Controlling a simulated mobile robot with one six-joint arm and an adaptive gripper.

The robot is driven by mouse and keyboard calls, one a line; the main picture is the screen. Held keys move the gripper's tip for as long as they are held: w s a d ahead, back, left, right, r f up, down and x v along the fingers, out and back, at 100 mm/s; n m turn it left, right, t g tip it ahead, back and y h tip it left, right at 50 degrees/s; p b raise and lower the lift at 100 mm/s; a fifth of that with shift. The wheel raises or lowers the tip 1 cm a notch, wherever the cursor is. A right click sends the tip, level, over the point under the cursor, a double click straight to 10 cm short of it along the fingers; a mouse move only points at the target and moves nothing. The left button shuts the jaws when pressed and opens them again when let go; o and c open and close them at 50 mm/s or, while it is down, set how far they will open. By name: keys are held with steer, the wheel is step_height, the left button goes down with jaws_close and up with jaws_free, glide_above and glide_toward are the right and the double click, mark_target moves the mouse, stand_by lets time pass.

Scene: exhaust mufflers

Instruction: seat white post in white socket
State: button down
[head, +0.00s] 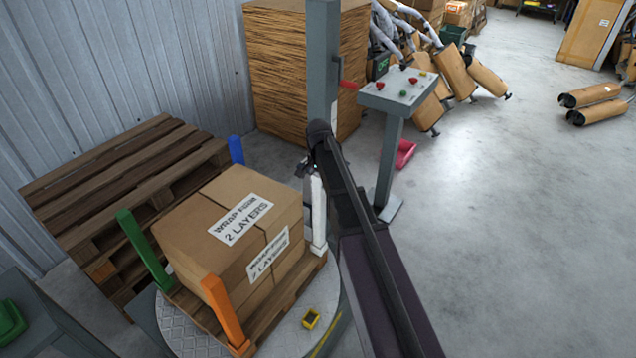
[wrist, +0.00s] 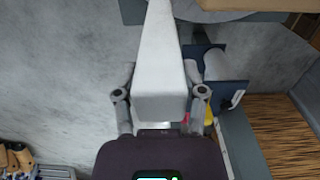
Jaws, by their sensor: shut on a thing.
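My gripper (head: 312,170) is shut on the upper part of the white post (head: 318,205), at the right corner of the loaded pallet. The post looks close to upright in the head view, partly hidden by my arm. The white socket (head: 318,248) shows as a small white piece at the pallet corner, right under the post. I cannot tell whether the post is inside it or just above. In the wrist view my gripper (wrist: 160,95) has a finger on each side of the white post (wrist: 160,60), whose far end runs out of the top of the frame.
Cartons (head: 235,225) fill the pallet, with blue (head: 236,150), green (head: 143,248) and orange (head: 223,312) posts at its other corners. A small yellow object (head: 311,319) lies on the turntable (head: 285,345). A control stand (head: 390,150) and grey column (head: 322,60) stand behind.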

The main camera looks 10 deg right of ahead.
steer(key=shift+f, duration=0.2)
steer(key=shift+c, duration=0.8)
jaws_free()
steer(key=shift+r, duration=0.15)
step_height(320, 180, up, 12)
steer(key=p, duration=1.2)
steer(key=shift+r, duration=0.1)
steer(key=shift+s, duration=0.1)
steer(key=s+n, duration=0.9)
steer(key=s, duration=1.6)
